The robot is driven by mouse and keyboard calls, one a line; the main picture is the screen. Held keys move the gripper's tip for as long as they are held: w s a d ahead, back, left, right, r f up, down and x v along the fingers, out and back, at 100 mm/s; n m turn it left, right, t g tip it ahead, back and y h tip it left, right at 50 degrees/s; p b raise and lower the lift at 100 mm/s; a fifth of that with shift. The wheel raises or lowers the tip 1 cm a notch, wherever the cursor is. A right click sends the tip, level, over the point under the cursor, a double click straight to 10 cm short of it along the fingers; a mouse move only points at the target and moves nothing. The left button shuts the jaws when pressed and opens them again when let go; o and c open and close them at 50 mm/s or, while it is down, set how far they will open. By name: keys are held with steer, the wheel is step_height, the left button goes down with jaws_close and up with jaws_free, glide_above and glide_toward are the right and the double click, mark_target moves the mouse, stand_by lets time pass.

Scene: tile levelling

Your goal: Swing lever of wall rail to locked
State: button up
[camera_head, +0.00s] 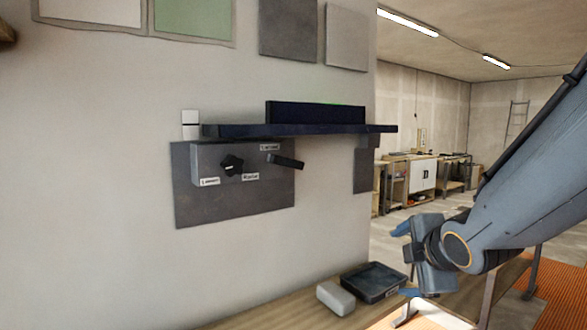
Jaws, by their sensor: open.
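The wall rail is a long dark bar (225,131) fixed to the pale wall, with a grey control box (207,163) below it. A short black lever (287,161) sticks out at the box's right side, pointing right and slightly down. A small label (270,147) sits just above it; its lettering is too small to read surely. A black star-shaped knob (232,165) is left of the lever, with two more labels below. My gripper (405,261) is at the right, lower than the lever and well apart from it. It is open with blue fingertips and looks empty.
A dark block (315,112) and a small white block (190,118) are at the rail. Below, a wooden bench (265,311) carries a black tray (372,283) and a pale rounded block (335,298). The space before the lever looks clear.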

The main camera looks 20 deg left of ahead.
steer(key=w+a+r+n+t+y, duration=0.15)
steer(key=a+r+n+y, duration=0.25)
steer(key=a+r+n, duration=0.5)
steer(key=n+y, duration=0.7)
steer(key=n, duration=0.6)
glide_toward(290, 163)
steer(key=x, duration=0.2)
steer(key=shift+g, duration=0.35)
steer(key=shift+r+p+x, duration=0.15)
steer(key=shift+p+x, duration=0.3)
steer(key=shift+x, duration=1.4)
steer(key=shift+r+p+x, duration=0.1)
steer(key=shift+p+x, duration=0.35)
steer(key=shift+x, duration=1.45)
steer(key=shift+d, duration=0.1)
steer(key=shift+c, duration=0.3)
steer(key=shift+m+h, duration=0.3)
steer(key=c, duration=1.4)
